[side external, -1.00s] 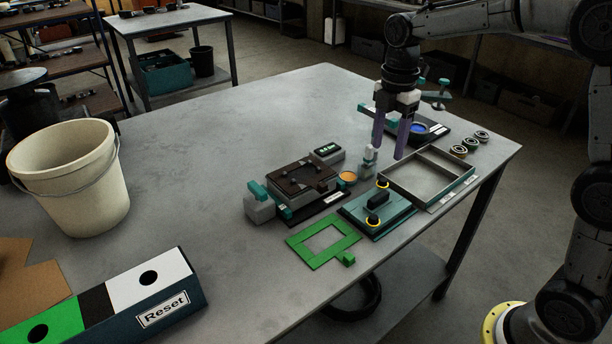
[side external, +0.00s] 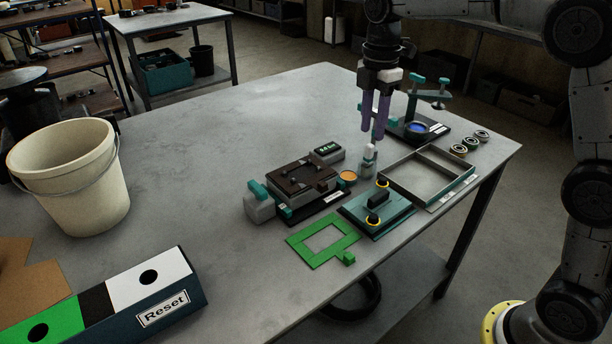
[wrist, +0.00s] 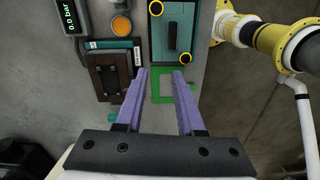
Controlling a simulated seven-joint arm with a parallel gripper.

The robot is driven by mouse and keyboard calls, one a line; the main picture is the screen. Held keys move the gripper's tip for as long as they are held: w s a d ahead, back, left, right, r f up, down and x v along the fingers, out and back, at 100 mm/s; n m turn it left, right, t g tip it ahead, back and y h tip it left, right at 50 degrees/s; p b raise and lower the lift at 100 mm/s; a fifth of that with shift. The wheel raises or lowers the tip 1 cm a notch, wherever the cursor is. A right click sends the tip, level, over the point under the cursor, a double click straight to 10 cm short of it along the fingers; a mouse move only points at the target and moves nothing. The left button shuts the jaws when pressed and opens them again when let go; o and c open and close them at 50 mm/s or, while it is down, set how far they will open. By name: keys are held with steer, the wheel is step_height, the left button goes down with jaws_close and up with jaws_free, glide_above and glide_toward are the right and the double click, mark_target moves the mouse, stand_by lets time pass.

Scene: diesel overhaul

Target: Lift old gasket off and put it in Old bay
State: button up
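A dark brown plate (side external: 300,177), perhaps the old gasket, lies on a block in a teal-edged fixture; it also shows in the wrist view (wrist: 114,82). A flat green frame with a tab (side external: 298,247) lies on the table in front of the fixture; part of it shows between my fingers in the wrist view (wrist: 162,98). A grey tray (side external: 413,193) with two compartments stands to the right; its labels are too small to read, so I cannot tell the Old bay. My gripper (side external: 374,135) is open and empty, raised above the table, fingers pointing down.
A teal cover with a black handle (side external: 377,207) lies between frame and tray. A bucket (side external: 70,178) and Reset box (side external: 160,288) are at left.

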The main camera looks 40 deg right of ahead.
steer(key=w+a+r, duration=0.1)
steer(key=w+a, duration=0.3)
steer(key=a, duration=0.1)
steer(key=n, duration=0.1)
glide_above(323, 183)
step_height(323, 183, down, 8)
steer(key=shift+s+f, duration=0.1)
steer(key=shift+s, duration=0.05)
steer(key=shift+f, duration=3.05)
jaws_close()
